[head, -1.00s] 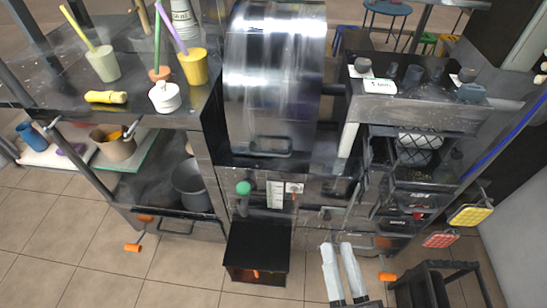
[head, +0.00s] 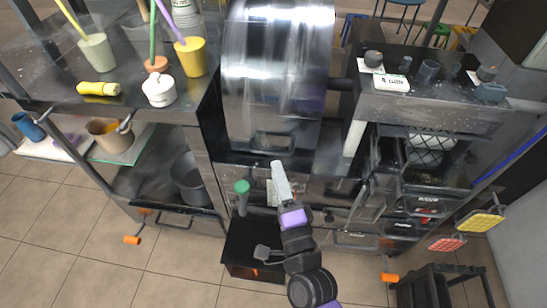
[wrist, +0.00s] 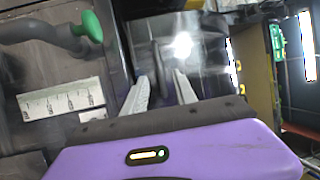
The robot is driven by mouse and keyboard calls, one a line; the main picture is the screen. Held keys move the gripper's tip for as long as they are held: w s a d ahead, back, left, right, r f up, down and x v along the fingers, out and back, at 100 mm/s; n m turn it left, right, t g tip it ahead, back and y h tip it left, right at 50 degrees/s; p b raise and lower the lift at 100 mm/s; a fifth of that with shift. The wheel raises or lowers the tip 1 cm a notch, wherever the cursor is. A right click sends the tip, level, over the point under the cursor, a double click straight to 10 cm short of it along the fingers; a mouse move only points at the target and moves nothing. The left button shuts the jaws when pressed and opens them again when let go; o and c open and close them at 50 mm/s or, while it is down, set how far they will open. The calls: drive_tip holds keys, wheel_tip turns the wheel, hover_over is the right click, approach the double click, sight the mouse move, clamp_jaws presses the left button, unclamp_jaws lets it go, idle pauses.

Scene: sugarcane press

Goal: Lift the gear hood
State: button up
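The gear hood (head: 275,85) is a large shiny curved metal cover in the upper middle of the head view, and it is down. Its dark bar handle (head: 268,151) is near its lower edge, partly hidden by my gripper (head: 277,164). In the wrist view the hood (wrist: 195,50) fills the top middle, and the handle (wrist: 156,60) runs upright in the picture.
A green knob (head: 242,187) and a white scale plate (wrist: 62,100) are on the panel beside the gripper. A black box (head: 243,240) stands on the floor below. Counters with cups (head: 191,58) and a scale (head: 391,83) flank the hood.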

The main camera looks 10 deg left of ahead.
drive_tip(key=x, duration=0.4)
drive_tip(key=shift+w, duration=0.15)
clamp_jaws()
idle(1.4)
